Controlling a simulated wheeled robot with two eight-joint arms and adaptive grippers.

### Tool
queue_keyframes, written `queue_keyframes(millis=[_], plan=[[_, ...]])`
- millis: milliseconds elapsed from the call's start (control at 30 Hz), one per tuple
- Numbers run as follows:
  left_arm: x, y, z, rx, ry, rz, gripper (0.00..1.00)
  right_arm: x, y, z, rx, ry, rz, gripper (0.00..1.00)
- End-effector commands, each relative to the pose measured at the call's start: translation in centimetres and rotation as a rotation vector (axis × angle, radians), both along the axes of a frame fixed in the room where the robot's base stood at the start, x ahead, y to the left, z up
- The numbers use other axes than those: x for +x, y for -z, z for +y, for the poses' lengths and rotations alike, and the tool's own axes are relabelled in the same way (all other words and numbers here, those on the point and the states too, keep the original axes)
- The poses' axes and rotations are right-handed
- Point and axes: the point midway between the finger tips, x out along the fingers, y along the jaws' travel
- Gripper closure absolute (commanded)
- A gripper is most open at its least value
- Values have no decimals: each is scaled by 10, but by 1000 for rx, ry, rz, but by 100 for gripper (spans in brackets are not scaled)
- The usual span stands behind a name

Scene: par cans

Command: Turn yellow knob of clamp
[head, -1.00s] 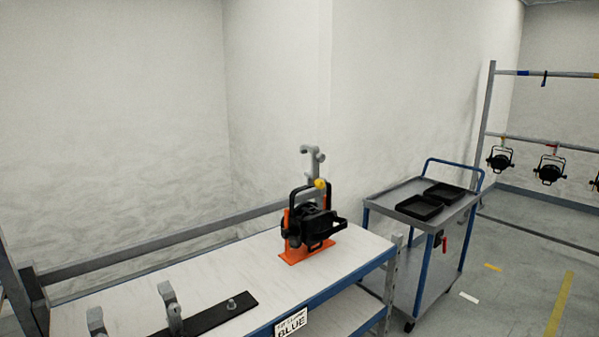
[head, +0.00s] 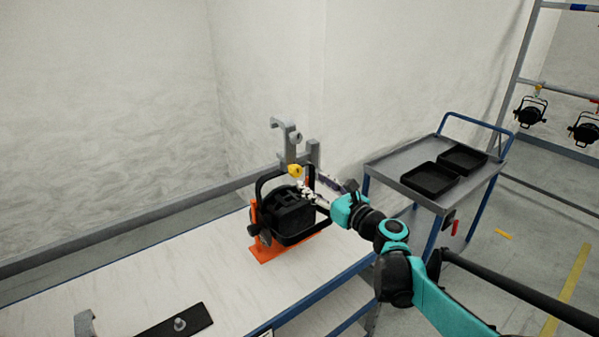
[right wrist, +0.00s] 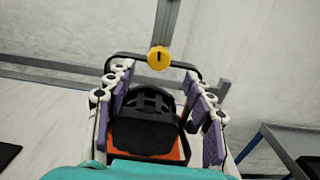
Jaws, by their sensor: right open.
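The yellow knob (head: 295,171) sits low on the grey clamp (head: 287,137), above the yoke of a black par can (head: 288,213). The par can stands on an orange stand (head: 290,244) on the white bench. My right gripper (head: 312,186) reaches in from the right, just right of the knob. In the right wrist view my right gripper (right wrist: 160,85) is open, its purple-padded fingers apart. The yellow knob (right wrist: 159,58) shows beyond and between the fingertips, with a dark slot facing me. Nothing is between the fingers at the knob. My left gripper is not in view.
A grey cart (head: 390,167) with two black trays stands right of the bench. A rack with hanging par cans (head: 530,112) is at the far right. A black strip (head: 175,325) lies at the bench front. The bench left of the stand is clear.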

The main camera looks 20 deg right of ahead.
Motion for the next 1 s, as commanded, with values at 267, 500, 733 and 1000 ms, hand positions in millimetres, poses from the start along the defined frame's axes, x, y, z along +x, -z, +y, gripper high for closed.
queue_keyframes(millis=[267,500,733,1000], plan=[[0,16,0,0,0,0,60,43,3,18,-3,-4,0,47],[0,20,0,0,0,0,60,62,1,25,-5,-2,0,47],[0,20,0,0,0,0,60,64,0,25,-5,-2,0,47],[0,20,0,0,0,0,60,63,1,25,-6,-2,0,97]])
